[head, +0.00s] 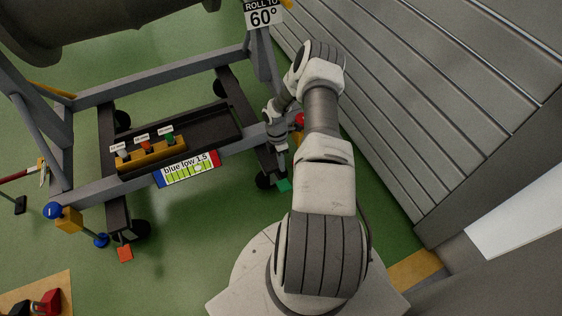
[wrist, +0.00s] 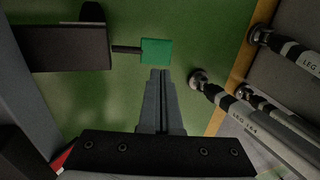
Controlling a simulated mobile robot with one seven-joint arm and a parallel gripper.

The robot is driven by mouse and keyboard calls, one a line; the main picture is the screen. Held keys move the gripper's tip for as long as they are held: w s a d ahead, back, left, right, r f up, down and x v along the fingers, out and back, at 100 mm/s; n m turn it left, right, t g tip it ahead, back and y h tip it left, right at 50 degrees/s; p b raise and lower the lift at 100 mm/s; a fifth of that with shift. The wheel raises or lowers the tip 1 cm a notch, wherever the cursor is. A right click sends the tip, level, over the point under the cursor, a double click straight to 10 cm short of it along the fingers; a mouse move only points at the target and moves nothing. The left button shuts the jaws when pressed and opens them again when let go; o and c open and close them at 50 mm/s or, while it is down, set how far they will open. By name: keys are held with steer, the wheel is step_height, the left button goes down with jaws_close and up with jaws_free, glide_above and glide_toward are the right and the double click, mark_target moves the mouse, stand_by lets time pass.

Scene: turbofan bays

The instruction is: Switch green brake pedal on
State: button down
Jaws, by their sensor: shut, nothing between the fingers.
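The green brake pedal (head: 284,185) is a small flat plate low at the right front caster of the grey wheeled stand. In the wrist view the green pedal (wrist: 157,51) sits at the end of a short dark rod from a dark block. My gripper (wrist: 160,74) is shut and empty. In the wrist view its fingertips appear just below the near edge of the pedal; I cannot tell whether they touch it. In the head view my wrist and gripper hang beside the stand's right front corner, above the pedal, with the fingertips hard to make out.
An orange pedal (head: 125,253) is at the left front caster. Labelled leg rods (wrist: 262,117) stand right of my gripper. Ribbed panels (head: 425,95) bound the right; green floor is open in front.

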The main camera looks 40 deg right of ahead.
mark_target(285, 186)
steer(key=b+x, duration=0.2)
steer(key=x, duration=0.6)
steer(key=shift+f+b, duration=0.35)
steer(key=shift+s, duration=0.2)
